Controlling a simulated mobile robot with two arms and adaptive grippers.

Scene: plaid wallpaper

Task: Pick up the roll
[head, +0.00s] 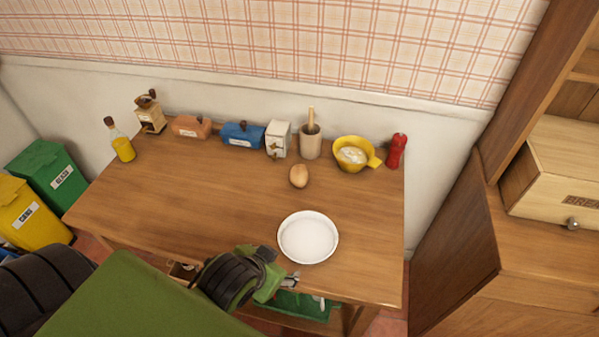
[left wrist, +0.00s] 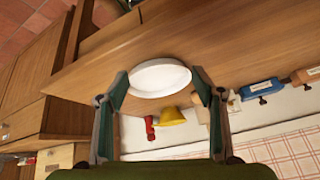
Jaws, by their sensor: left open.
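The roll (head: 299,176) is small, brown and rounded. It lies on the wooden table (head: 200,200), beyond the white plate (head: 308,238). My left gripper (head: 291,281) is at the table's front edge, just short of the plate and well apart from the roll. In the left wrist view its two fingers (left wrist: 162,88) stand wide apart with nothing between them, and the plate (left wrist: 160,79) shows beyond. My right gripper is not in view.
Along the back stand an oil bottle (head: 122,142), a grinder (head: 150,113), orange (head: 188,126) and blue (head: 242,134) boxes, a white box (head: 278,139), a mortar (head: 310,142), a yellow bowl (head: 352,165) and a red mill (head: 396,151). The table's left middle is clear.

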